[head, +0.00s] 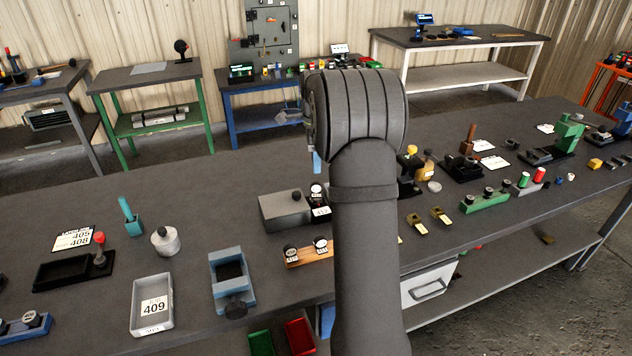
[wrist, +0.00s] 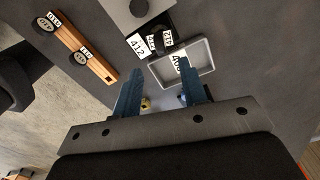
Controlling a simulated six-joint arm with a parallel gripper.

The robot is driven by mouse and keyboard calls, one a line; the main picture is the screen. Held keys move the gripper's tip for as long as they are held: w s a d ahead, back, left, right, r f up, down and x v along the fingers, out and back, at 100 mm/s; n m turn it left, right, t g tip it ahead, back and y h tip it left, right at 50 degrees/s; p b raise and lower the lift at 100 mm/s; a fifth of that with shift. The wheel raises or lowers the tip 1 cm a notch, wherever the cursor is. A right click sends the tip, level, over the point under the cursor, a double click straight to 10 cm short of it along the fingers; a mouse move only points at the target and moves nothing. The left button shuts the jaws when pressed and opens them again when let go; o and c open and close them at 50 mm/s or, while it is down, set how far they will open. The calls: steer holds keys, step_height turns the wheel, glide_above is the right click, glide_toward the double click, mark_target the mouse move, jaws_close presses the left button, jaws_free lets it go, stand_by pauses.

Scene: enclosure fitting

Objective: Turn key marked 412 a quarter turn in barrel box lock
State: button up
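The grey box (head: 285,210) with a black knob on top stands near the middle of the bench; part of it shows at the top of the wrist view (wrist: 128,8). A dark block with a white 412 label (head: 320,212) adjoins its right side. A black-headed key with round white tags (head: 317,190) stands upright there; in the wrist view (wrist: 158,38) it is beside the 412 label (wrist: 137,44). I cannot tell how its bit sits in the barrel. My gripper (wrist: 158,72) is open, its blue fingers apart with nothing held between them. In the head view my arm hides most of it.
A wooden rack (wrist: 88,58) with two tagged black-headed keys lies near the box. A grey labelled tray (wrist: 205,72) lies beyond my fingertips. A blue vise-like fixture (head: 232,280) and a tray marked 409 (head: 139,322) stand left. Bare bench lies behind the box.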

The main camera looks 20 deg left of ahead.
mark_target(316, 182)
step_height(316, 182, down, 9)
steer(key=shift+r, duration=0.2)
jaws_close()
